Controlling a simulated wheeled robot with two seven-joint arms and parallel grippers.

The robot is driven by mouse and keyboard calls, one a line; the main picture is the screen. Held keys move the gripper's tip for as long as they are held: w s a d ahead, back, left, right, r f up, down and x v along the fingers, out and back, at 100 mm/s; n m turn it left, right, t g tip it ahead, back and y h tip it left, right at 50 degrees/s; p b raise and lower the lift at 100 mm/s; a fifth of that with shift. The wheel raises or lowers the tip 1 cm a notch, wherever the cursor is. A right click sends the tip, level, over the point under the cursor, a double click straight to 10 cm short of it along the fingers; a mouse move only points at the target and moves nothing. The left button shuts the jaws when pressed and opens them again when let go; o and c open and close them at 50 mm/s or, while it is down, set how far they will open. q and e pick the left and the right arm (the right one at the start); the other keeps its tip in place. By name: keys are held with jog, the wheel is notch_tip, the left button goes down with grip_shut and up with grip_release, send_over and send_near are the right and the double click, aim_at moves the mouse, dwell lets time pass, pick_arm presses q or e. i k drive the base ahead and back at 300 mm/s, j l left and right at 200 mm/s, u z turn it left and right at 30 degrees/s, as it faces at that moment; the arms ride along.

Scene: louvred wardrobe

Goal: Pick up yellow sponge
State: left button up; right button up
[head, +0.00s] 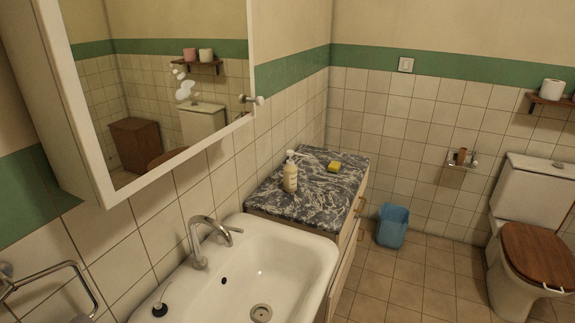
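The yellow sponge (334,167) lies on the dark marbled top (318,205) of a low cabinet, towards its back, near the tiled wall. It is small in the head view, and nothing covers it. A pump bottle (290,176) with pale yellow contents stands upright on the same top, to the left of the sponge and nearer to me, apart from it. Neither of my grippers shows in the head view.
A white washbasin (278,262) with a chrome tap (208,240) is in front of the cabinet. A mirror cabinet (160,85) juts out above at left. A blue bin (393,226) stands right of the cabinet; a toilet (520,255) is at far right. Tiled floor (425,275) between is clear.

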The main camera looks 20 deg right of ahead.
aim_at(334, 167)
jog(key=i+l+u, duration=0.2)
jog(key=l+u, duration=0.15)
jog(key=l, duration=0.15)
jog(key=i+l+u, duration=0.1)
jog(key=l+u, duration=0.25)
jog(key=l, duration=0.2)
jog(key=l+u, duration=0.35)
jog(key=l, duration=0.25)
jog(key=i, duration=0.05)
